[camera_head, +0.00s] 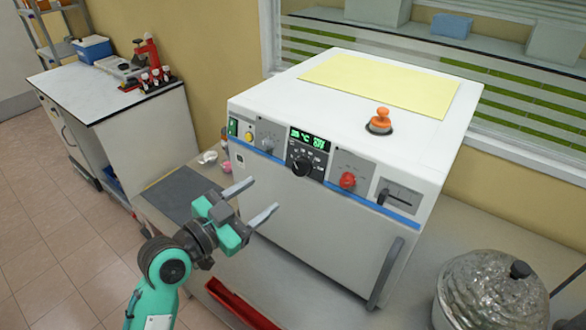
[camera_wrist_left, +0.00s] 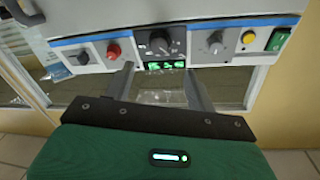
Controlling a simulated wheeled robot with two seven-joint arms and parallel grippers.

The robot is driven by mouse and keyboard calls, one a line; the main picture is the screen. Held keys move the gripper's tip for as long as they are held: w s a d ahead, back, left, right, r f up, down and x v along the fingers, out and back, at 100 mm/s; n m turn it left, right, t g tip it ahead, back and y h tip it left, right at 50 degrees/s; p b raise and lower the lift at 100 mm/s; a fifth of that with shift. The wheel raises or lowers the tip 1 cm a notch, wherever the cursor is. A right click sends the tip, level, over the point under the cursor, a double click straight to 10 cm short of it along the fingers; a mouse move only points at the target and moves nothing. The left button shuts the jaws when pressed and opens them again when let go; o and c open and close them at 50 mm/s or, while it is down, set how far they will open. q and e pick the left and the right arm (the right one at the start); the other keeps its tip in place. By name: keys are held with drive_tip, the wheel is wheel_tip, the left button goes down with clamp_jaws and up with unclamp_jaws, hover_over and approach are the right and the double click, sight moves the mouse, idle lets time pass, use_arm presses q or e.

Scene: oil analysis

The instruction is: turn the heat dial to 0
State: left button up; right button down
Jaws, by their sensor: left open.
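A white box-shaped machine (camera_head: 300,215) has a control panel along its upper front edge. A black dial with white marks (camera_head: 300,165) sits in the middle of the panel, below a green-lit display (camera_head: 309,140); I take it as the heat dial, but its label is unreadable. My left gripper (camera_head: 264,194) is open and empty, in front of the machine and below the panel, apart from the dial. In the left wrist view the picture is upside down; the dial (camera_wrist_left: 161,40) appears beyond the gap between the open fingers (camera_wrist_left: 159,68). My right gripper is not in view.
A door handle (camera_head: 386,272) projects at right. A metallic pot (camera_head: 490,292) stands at right, and a red tray (camera_head: 240,305) lies below.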

sight(297, 170)
use_arm(q)
drive_tip(key=p+x, duration=0.3)
drive_tip(key=x, duration=0.6)
drive_tip(key=shift+w+d+r+p, duration=0.1)
drive_tip(key=shift+w+d+p, duration=0.05)
drive_tip(key=shift+d+p, duration=0.15)
drive_tip(key=shift+w+d, duration=0.45)
drive_tip(key=shift+w, duration=0.1)
drive_tip(key=c, duration=1)
